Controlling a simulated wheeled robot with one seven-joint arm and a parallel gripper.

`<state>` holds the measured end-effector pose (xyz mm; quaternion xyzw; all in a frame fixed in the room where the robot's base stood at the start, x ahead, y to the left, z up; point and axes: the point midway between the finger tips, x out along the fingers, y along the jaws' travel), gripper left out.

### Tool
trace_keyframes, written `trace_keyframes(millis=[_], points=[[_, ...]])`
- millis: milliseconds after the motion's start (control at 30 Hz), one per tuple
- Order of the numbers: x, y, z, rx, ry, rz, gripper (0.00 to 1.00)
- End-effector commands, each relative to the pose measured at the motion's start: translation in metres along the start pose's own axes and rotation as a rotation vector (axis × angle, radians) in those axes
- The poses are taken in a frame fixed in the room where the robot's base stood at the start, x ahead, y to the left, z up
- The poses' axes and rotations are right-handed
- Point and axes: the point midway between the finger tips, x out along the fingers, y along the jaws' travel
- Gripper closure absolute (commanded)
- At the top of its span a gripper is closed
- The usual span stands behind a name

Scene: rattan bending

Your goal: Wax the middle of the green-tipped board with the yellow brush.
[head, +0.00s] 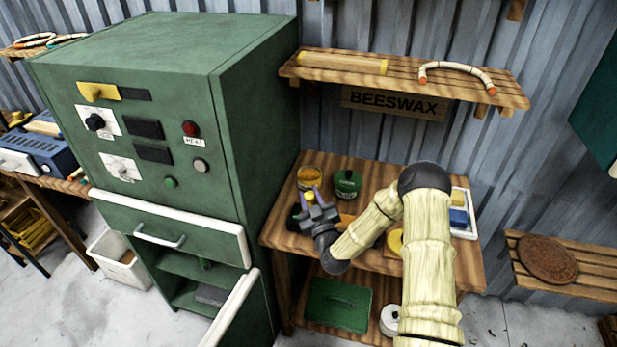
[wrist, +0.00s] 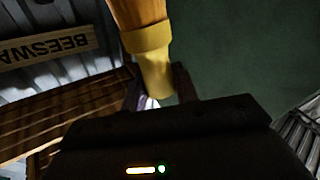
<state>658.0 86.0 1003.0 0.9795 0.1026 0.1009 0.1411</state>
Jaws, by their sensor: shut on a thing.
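My gripper (head: 313,206) is at the left part of the wooden workbench, beside the green cabinet. It is shut on the yellow brush (wrist: 153,72), which shows close up in the wrist view with a yellow grip and collar and an orange-brown end pointing away from the jaws. In the head view only a small yellow part of the brush (head: 309,197) shows between the fingers. An open tin with a yellow rim (head: 311,173) stands just behind the gripper; I cannot tell whether the brush touches it. I cannot make out a green-tipped board in either view.
A green tin (head: 347,184) stands right of the gripper. A white tray (head: 464,213) is at the bench's right end. The tall green cabinet (head: 245,130) borders the bench on the left, its lower door open. A shelf (head: 440,88) with rods hangs above.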

Motion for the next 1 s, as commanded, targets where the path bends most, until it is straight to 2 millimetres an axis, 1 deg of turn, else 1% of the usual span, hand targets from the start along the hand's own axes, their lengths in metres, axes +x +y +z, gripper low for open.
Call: trace_keyframes(millis=[33,67,600,767,1000], points=[[0.003,0.006,-0.019,-0.003,0.006,0.001,0.94],[0.003,0.006,-0.019,-0.002,0.003,0.000,0.94],[0.011,0.020,-0.064,-0.002,0.004,-0.001,0.94],[0.013,0.022,-0.072,-0.002,0.003,-0.002,0.94],[0.013,0.022,-0.072,-0.001,0.003,-0.001,0.94]])
